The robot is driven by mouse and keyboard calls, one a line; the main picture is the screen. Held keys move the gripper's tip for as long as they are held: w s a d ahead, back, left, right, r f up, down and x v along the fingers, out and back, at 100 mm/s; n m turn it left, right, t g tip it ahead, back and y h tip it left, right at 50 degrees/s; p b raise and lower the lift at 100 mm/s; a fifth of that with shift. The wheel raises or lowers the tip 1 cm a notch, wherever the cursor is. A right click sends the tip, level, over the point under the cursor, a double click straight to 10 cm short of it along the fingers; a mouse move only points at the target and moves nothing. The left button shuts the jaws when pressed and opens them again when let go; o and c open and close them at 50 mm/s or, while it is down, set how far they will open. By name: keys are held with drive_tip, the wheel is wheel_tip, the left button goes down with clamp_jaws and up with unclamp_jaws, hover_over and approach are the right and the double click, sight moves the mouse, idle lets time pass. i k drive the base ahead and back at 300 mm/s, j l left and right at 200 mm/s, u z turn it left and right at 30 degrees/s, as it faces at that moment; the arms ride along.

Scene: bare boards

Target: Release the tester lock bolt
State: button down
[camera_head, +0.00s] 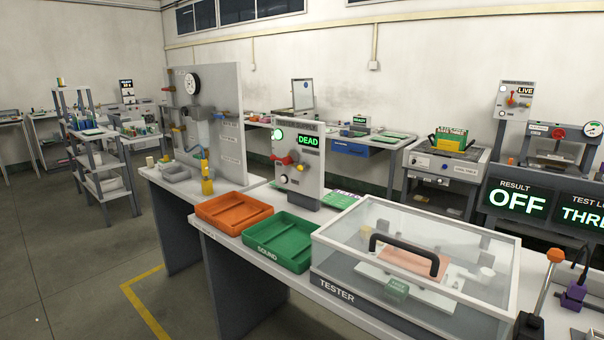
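The tester (340,290) stands on the bench at the lower right. It is a box with a clear lid in a white frame, and the lid looks shut. A black handle (405,243) arches over the lid. Inside are a pinkish plate (412,262) and a small green block (396,288). A grey lever with an orange knob (555,255) rises from a black block (529,327) at the tester's right front corner. I cannot tell whether this is the lock bolt; no other bolt is clear. My gripper is not in view.
A green tray (277,262) marked SOUND and an orange tray (222,222) sit left of the tester. Behind them stands a panel (312,186) with a lit DEAD sign. A purple device (573,298) is at the right edge. A sign (517,198) reads OFF. Open floor (70,270) lies left.

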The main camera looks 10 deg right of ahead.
sight(299, 167)
drive_tip(key=i+j+z, duration=0.15)
drive_tip(key=i+j, duration=0.5)
drive_tip(key=i+j+u, duration=0.1)
drive_tip(key=i+j, duration=0.75)
drive_tip(key=j, duration=0.25)
drive_tip(key=i+j+u, duration=0.15)
drive_tip(key=i+j, duration=0.75)
drive_tip(key=j, duration=0.1)
